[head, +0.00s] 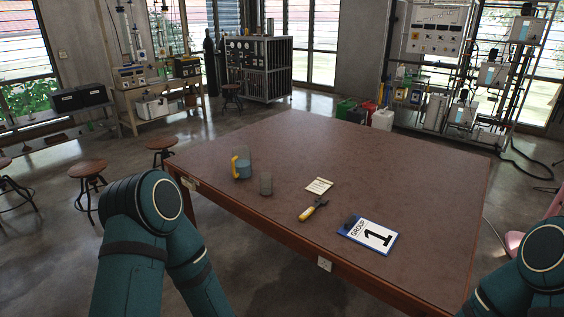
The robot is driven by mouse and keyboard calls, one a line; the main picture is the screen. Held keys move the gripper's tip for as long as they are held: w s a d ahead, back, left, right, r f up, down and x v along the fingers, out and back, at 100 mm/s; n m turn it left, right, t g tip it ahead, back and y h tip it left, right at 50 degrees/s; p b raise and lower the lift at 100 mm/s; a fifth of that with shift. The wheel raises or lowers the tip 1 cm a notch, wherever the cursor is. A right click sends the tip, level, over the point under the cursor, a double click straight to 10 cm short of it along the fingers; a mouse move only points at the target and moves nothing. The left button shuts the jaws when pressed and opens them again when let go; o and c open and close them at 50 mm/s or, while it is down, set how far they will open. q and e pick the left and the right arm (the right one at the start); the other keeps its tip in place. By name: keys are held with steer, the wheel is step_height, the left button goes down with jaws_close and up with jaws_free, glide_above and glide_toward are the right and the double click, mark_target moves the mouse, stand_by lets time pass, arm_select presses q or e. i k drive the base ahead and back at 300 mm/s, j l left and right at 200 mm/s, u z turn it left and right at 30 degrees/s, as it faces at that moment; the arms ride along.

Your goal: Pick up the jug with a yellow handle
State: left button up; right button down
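A jug with a yellow handle (242,167) stands upright on the large brown table (400,150), near its left end. Its body looks blue low down and greyish above, and the yellow handle is on its left side. My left arm comes in at the lower left and my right arm at the lower right. Neither of my grippers shows in the head view, so nothing can be seen in them. The jug stands apart from my arm links.
A grey cup-like object (266,184) stands just right of the jug. A small card (319,186), a yellow-handled tool (313,208) and a blue-edged "Group 1" sign (369,236) lie to the right. The table's far half is clear. Stools (87,171) stand left of the table.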

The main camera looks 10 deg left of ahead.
mark_target(241, 167)
steer(key=i+j+z, duration=0.55)
steer(key=j, duration=0.3)
steer(key=i+j, duration=0.15)
steer(key=j, duration=0.2)
steer(key=i+j+z, duration=0.1)
steer(key=j, duration=0.25)
steer(key=i+j, duration=0.2)
steer(key=j, duration=0.2)
steer(key=i+j+z, duration=0.1)
steer(key=j, duration=0.25)
steer(key=i+j, duration=0.2)
steer(key=j, duration=0.2)
steer(key=z, duration=0.05)
